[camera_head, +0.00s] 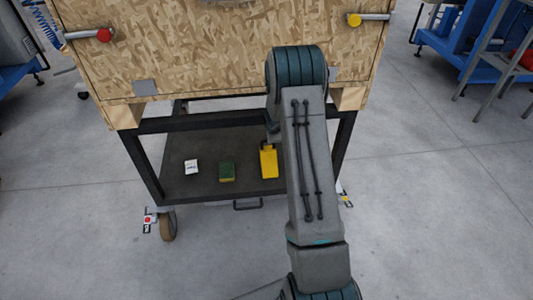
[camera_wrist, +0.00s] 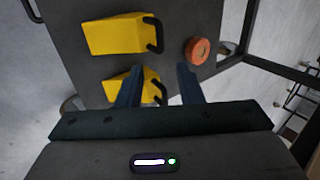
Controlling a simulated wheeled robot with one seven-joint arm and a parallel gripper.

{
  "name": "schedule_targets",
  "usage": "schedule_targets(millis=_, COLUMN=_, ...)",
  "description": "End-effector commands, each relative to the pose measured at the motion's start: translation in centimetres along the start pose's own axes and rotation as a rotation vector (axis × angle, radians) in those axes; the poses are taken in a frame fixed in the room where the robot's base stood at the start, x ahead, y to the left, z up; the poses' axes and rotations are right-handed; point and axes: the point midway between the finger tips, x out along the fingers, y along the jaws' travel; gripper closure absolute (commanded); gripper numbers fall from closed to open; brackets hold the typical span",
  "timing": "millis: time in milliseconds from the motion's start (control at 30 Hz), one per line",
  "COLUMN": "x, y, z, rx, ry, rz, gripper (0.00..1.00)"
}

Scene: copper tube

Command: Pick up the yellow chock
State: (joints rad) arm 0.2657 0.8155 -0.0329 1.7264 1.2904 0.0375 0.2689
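Two yellow chocks with black handles lie on the dark shelf in the wrist view. One chock (camera_wrist: 117,35) is farther ahead and to the left, in full view. The nearer chock (camera_wrist: 116,84) is partly covered by my left finger, and its black handle shows between the fingers. My gripper (camera_wrist: 158,80) is open, its two dark fingers apart. I cannot tell whether the left finger touches the nearer chock. In the head view one yellow chock (camera_head: 269,163) shows on the cart's lower shelf, just left of my arm. My arm hides my gripper there.
An orange round item (camera_wrist: 198,50) lies right of the chocks. Dark frame posts and the wooden crate (camera_head: 220,50) above bound the shelf space.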

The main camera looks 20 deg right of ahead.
Motion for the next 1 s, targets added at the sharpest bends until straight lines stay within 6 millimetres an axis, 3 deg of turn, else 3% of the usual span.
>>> schedule_targets(millis=167, x=0.6, y=0.1, z=-0.5, rx=0.010, ry=0.006, rz=0.001, gripper=0.67)
schedule_targets(millis=600, x=7.3, y=0.2, z=-1.6, rx=0.021, ry=0.014, rz=0.001, gripper=0.67)
schedule_targets(millis=1000, x=10.5, y=0.7, z=-1.3, rx=0.017, ry=0.012, rz=0.002, gripper=0.67)
